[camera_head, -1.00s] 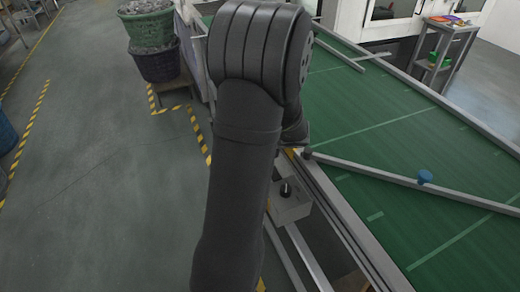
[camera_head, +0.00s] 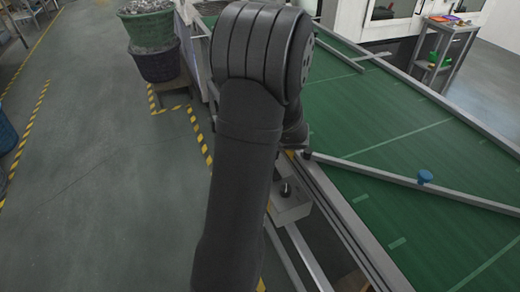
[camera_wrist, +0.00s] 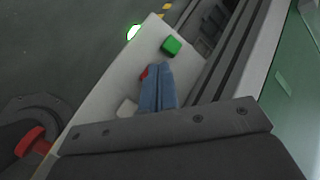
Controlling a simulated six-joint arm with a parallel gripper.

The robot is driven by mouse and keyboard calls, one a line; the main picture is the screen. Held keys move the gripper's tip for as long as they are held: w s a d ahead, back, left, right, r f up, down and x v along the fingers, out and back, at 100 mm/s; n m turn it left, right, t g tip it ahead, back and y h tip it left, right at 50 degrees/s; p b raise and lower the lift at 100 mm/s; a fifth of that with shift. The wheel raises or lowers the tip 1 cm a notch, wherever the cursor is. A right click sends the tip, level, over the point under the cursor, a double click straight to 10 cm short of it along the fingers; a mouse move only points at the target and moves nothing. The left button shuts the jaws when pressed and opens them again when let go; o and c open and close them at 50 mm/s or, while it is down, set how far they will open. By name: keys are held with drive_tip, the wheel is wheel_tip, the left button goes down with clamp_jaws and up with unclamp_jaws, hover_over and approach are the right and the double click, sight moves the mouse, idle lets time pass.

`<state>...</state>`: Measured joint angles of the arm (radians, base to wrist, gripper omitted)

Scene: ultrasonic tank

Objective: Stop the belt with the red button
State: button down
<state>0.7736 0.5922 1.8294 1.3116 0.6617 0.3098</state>
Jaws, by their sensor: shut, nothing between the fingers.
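In the wrist view, a pale control panel (camera_wrist: 98,100) carries a square green button (camera_wrist: 171,45) and a bit of red (camera_wrist: 144,73), likely the red button, mostly hidden by my fingers. My gripper (camera_wrist: 167,66) is shut and empty, its blue fingertips over the panel right beside the red. I cannot tell whether they touch it. A green light (camera_wrist: 134,32) glows at the panel's far edge. The green belt (camera_head: 390,105) fills the right of the head view; its edge also shows in the wrist view (camera_wrist: 296,90). In the head view my arm hides the gripper and buttons.
A grey box with a dark knob (camera_head: 287,190) sits beside the belt frame. A larger red part (camera_wrist: 31,141) shows at the wrist view's lower left. Stacked tubs (camera_head: 156,62) stand behind; floor is open at left.

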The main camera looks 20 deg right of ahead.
drive_tip(key=shift+f, duration=0.4)
idle(0.8)
drive_tip(key=shift+r, duration=0.85)
drive_tip(key=shift+r, duration=2.5)
drive_tip(key=shift+f, duration=0.15)
wheel_tip(320, 180, up, 4)
drive_tip(key=shift+r, duration=0.1)
